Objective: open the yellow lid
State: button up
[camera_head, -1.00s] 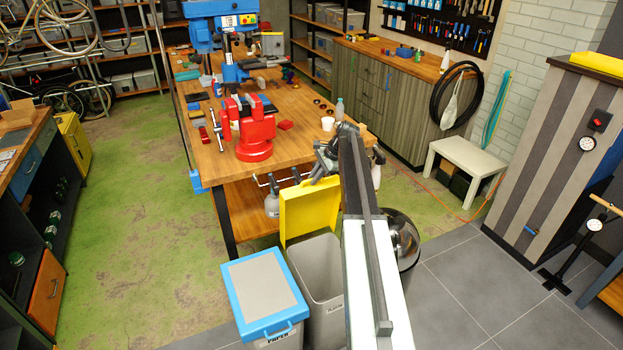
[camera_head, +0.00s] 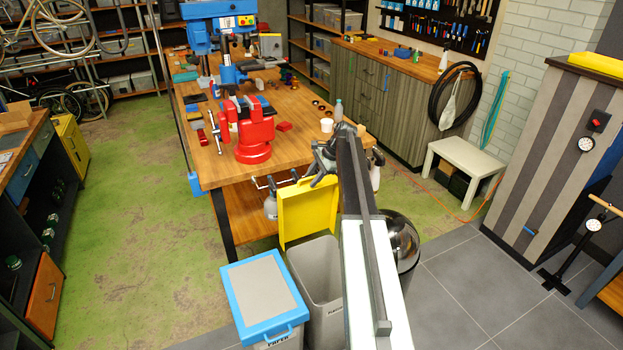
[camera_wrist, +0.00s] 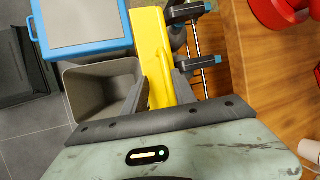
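The yellow lid (camera_head: 306,214) stands raised, close to upright, at the back edge of the grey bin (camera_head: 315,275). The bin's mouth is uncovered, and I see into it in both views. My gripper (camera_head: 323,168) is at the lid's upper right edge, beside the workbench. In the wrist view, the lid (camera_wrist: 150,45) lies beyond my gripper (camera_wrist: 158,88), whose two fingers are spread apart. Nothing is clearly clamped between them. Whether a finger touches the lid cannot be told. My arm hides the right part of the bin.
A bin with a closed blue-rimmed lid (camera_head: 263,290) stands left of the grey bin. A round metallic bin (camera_head: 401,240) is on the right, partly behind my arm.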

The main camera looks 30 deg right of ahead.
jog(key=p+v, duration=0.6)
jog(key=v, duration=0.1)
jog(key=shift+d+r, duration=0.15)
jog(key=shift+r, duration=0.15)
jog(key=shift+s, duration=0.1)
